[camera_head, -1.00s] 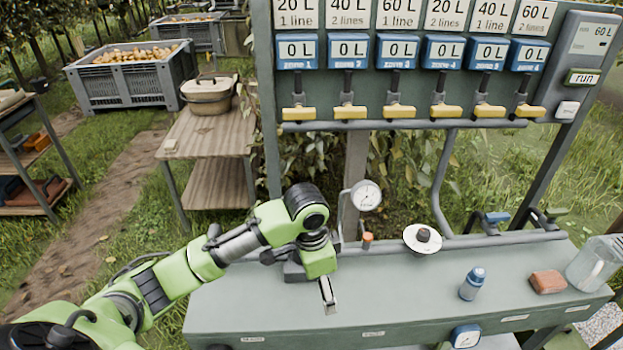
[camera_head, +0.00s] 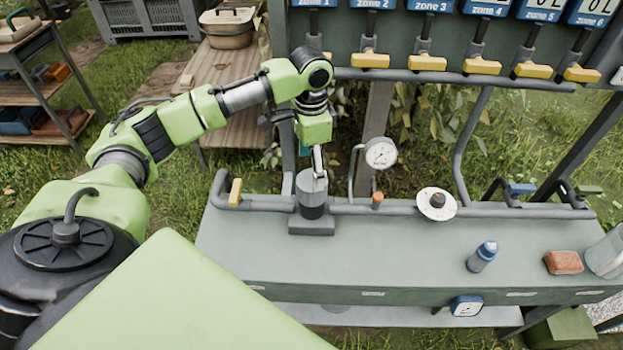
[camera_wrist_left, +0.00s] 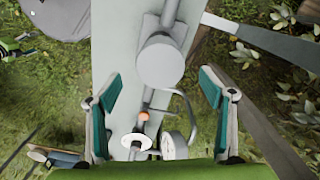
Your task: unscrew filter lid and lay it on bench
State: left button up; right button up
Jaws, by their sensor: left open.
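The filter (camera_head: 313,208) stands upright on the bench (camera_head: 390,245) at its back left, a dark cylinder on a square base. Its grey round lid (camera_head: 306,184) sits on top. My left gripper (camera_head: 319,172) points down over the lid, and one finger overlaps it in the head view. In the left wrist view my left gripper (camera_wrist_left: 160,76) is open and empty. The lid (camera_wrist_left: 161,62) lies between the lines of its fingers; I cannot tell if they touch it. My right gripper is not in view.
A pressure gauge (camera_head: 380,153) and an orange-topped fitting (camera_head: 377,199) stand right of the filter. A white disc with a dark knob (camera_head: 436,204), a blue bottle (camera_head: 481,257) and a brown block (camera_head: 563,262) are farther right. The bench front is clear. Yellow valve handles (camera_head: 427,62) hang above.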

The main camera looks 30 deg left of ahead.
aim_at(311, 180)
pick_arm(q)
notch_tip(311, 180, down, 7)
jog(key=shift+f+p, duration=0.2)
jog(key=shift+p, duration=0.25)
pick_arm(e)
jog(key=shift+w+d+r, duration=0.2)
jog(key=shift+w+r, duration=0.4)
pick_arm(q)
jog(key=shift+c, duration=0.3)
